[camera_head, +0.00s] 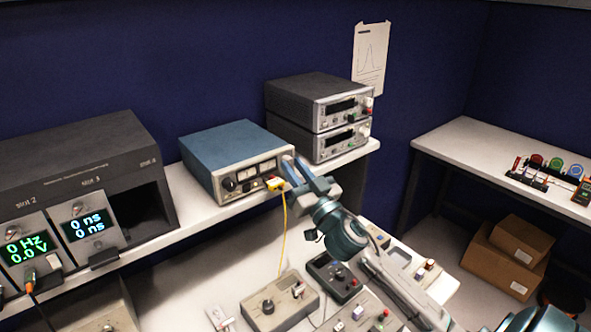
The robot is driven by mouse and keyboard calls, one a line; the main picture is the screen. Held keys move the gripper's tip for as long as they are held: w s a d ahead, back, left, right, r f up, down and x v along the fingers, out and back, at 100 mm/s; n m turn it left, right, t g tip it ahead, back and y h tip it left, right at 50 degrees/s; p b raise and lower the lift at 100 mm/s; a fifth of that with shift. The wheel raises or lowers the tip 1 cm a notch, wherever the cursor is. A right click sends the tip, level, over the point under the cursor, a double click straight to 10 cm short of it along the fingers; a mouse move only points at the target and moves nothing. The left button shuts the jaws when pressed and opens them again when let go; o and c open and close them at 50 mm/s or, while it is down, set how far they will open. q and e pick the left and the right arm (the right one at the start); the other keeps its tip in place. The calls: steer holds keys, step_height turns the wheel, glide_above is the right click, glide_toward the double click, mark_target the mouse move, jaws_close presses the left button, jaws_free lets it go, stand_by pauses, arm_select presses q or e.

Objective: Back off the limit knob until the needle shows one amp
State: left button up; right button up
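A blue-topped power supply (222,146) stands on the long white shelf. Its front panel has a dark knob (229,184) at the left and small meter windows (258,169) in the middle. The needle is too small to read. A yellow plug (275,183) with a yellow lead sits low at the panel's right. My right gripper (293,162) is at the right end of this panel, its two fingers parted, with nothing visible between them. The fingers hide that part of the panel, and I cannot tell whether they touch it. My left gripper is not in view.
Two stacked grey instruments (318,102) stand right of the supply. A dark rack (85,170) with lit modules is at the left. Small boxes with knobs (280,301) lie on the lower bench under my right arm. A side table (470,140) and cardboard boxes (507,256) are at the right.

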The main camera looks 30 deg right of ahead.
steer(key=shift+n, duration=0.3)
jaws_close()
steer(key=n+y+b, duration=0.1)
steer(key=n, duration=0.1)
steer(key=shift+d+f+n+y+b, duration=0.1)
steer(key=shift+n+y+b, duration=0.2)
steer(key=n+y, duration=0.1)
steer(key=n, duration=0.2)
steer(key=shift+n+y+b, duration=0.3)
steer(key=shift+y, duration=0.1)
steer(key=n+y, duration=0.1)
steer(key=n+g+p, duration=0.1)
steer(key=n, duration=0.1)
steer(key=shift+d+r+y, duration=0.15)
steer(key=shift+r+y, duration=0.1)
steer(key=shift+y, duration=0.15)
steer(key=shift+n+g+y+p, duration=0.45)
steer(key=shift+n+p, duration=0.55)
steer(key=shift+n, duration=0.6)
steer(key=shift+f, duration=0.1)
steer(key=o, duration=0.9)
jaws_free()
